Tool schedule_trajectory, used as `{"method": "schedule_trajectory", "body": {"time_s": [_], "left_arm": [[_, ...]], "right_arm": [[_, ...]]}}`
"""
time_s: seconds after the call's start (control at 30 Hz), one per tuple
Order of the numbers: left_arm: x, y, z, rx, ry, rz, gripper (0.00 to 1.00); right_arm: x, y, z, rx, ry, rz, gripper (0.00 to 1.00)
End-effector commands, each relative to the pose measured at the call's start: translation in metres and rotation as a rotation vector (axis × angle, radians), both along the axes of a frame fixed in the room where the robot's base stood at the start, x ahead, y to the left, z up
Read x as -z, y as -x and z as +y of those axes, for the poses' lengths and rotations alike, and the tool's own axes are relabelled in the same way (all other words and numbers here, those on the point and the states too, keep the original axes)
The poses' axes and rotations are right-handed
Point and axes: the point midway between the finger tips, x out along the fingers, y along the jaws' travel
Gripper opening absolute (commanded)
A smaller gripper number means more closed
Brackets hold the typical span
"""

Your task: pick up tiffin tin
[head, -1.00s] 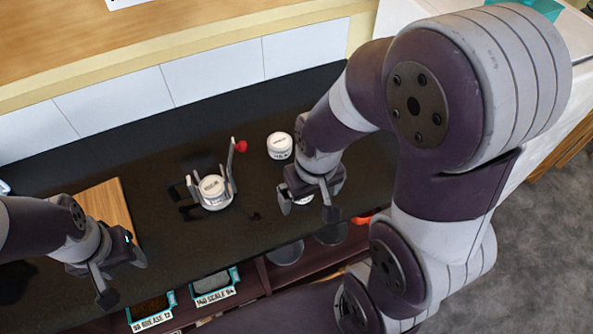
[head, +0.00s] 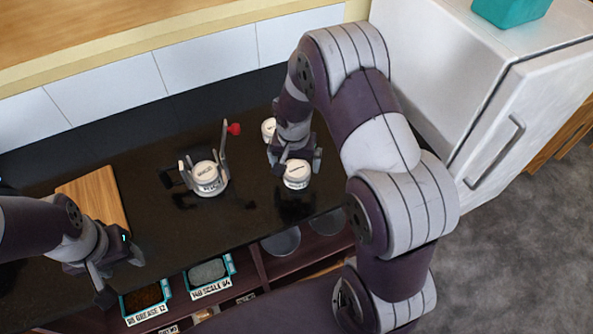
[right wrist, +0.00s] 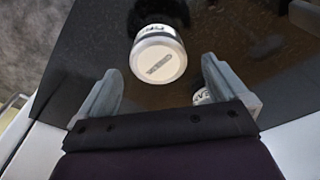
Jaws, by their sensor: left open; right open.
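Three similar white round lidded tins stand on the dark counter; I cannot tell by label which is the tiffin tin. One tin (head: 296,176) is at my right gripper (head: 296,163), which is open. In the right wrist view this tin (right wrist: 158,60) lies ahead of the open right gripper (right wrist: 163,82), between the fingers in the picture, with gaps on both sides. A second tin (head: 268,127) is partly hidden behind the right gripper. My left gripper (head: 120,278) is open and empty at the left.
A wooden board (head: 95,200) lies on the counter (head: 150,235) at the left. Teal-framed labelled bins (head: 208,274) and round dark dishes (head: 282,243) are on the shelf below. A white fridge (head: 460,85) stands at the right. The tiled wall bounds the back.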

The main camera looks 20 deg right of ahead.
Motion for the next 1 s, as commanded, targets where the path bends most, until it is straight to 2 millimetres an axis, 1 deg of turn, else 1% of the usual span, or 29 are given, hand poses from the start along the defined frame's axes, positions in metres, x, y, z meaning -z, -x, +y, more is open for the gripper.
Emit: {"method": "schedule_trajectory", "body": {"time_s": [0.07,0.2,0.3,0.4,0.57,0.6,0.67,0.7,0.77,0.8,1.0], "left_arm": [[-0.004,0.0,0.0,0.0,0.0,0.0,0.55],[-0.018,0.0,0.0,0.0,0.0,0.0,0.55],[-0.018,0.0,0.0,0.0,0.0,0.0,0.55],[-0.019,0.0,0.0,0.0,0.0,0.0,0.55],[-0.018,0.0,0.0,0.0,0.0,0.0,0.55],[-0.018,0.0,0.0,0.0,0.0,0.0,0.55],[-0.018,0.0,0.0,0.0,0.0,0.0,0.55],[-0.018,0.0,0.0,0.0,0.0,0.0,0.55],[-0.018,0.0,0.0,0.0,0.0,0.0,0.55],[-0.018,0.0,0.0,0.0,0.0,0.0,0.55],[-0.018,0.0,0.0,0.0,0.0,0.0,0.55]], "right_arm": [[0.007,-0.001,-0.001,0.0,-0.001,0.001,1.0],[0.03,-0.003,-0.006,0.0,0.0,0.004,1.0],[0.049,-0.006,-0.007,-0.001,-0.001,0.002,1.0],[0.056,-0.007,-0.007,-0.001,-0.001,-0.002,1.0],[0.056,-0.007,-0.007,-0.001,0.0,-0.003,1.0],[0.056,-0.007,-0.007,-0.001,0.0,-0.003,0.94],[0.056,-0.007,-0.007,-0.001,0.0,-0.003,0.74],[0.056,-0.007,-0.007,-0.002,0.0,-0.003,0.61],[0.056,-0.007,-0.007,-0.002,0.0,-0.003,0.41],[0.056,-0.008,-0.007,-0.002,0.0,-0.003,0.4],[0.055,-0.008,-0.007,-0.002,0.0,-0.003,0.4]]}}
